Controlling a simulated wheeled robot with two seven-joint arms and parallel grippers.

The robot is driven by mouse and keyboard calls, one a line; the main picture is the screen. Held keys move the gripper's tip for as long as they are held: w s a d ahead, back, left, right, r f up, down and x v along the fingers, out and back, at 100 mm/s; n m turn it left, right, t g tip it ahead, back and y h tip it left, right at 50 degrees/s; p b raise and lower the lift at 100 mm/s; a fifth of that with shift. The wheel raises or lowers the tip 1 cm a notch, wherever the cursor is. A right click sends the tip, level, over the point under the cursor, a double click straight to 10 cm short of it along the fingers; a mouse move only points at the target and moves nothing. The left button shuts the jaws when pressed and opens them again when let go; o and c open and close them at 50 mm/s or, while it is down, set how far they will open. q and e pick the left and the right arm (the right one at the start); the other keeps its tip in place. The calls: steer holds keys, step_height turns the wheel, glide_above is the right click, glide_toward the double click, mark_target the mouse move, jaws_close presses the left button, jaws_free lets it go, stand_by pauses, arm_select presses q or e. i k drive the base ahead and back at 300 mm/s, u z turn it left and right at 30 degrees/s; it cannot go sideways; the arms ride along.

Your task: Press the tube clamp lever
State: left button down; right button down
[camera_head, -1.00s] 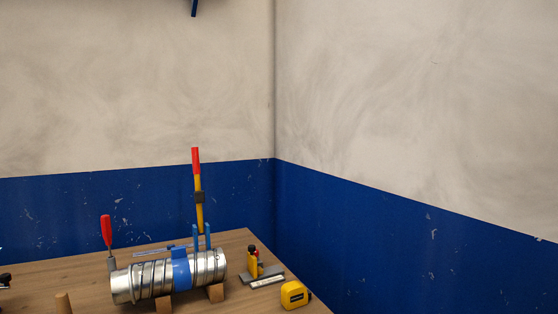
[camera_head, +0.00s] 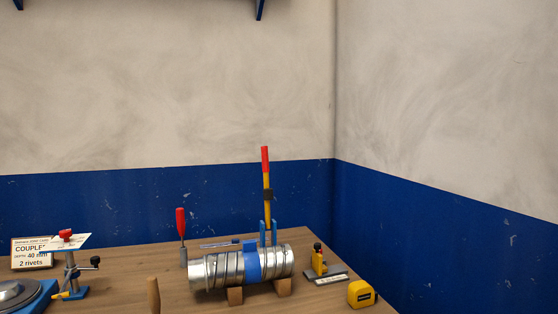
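The silver spiral duct (camera_head: 215,271) lies on wooden blocks on the table, with a blue band (camera_head: 252,262) around its middle. A tall lever (camera_head: 266,190) with a red grip and yellow shaft stands nearly upright behind the duct's right part, near two blue uprights (camera_head: 268,233). A shorter red-handled lever (camera_head: 181,224) stands upright at the duct's left end. I cannot tell which of the two is the tube clamp lever. Neither of my grippers is in view.
A yellow tape measure (camera_head: 361,294) and a small yellow-black tool (camera_head: 318,262) sit on the right of the wooden table (camera_head: 125,258). A wooden peg (camera_head: 153,295) is at front. At left are a sign card (camera_head: 31,253), a red-knobbed stand (camera_head: 72,272) and a blue device (camera_head: 25,298).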

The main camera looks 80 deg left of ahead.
mark_target(267, 194)
steer(key=k, duration=1.25)
steer(key=u, duration=1.5)
steer(key=i, duration=0.15)
steer(key=z, duration=0.1)
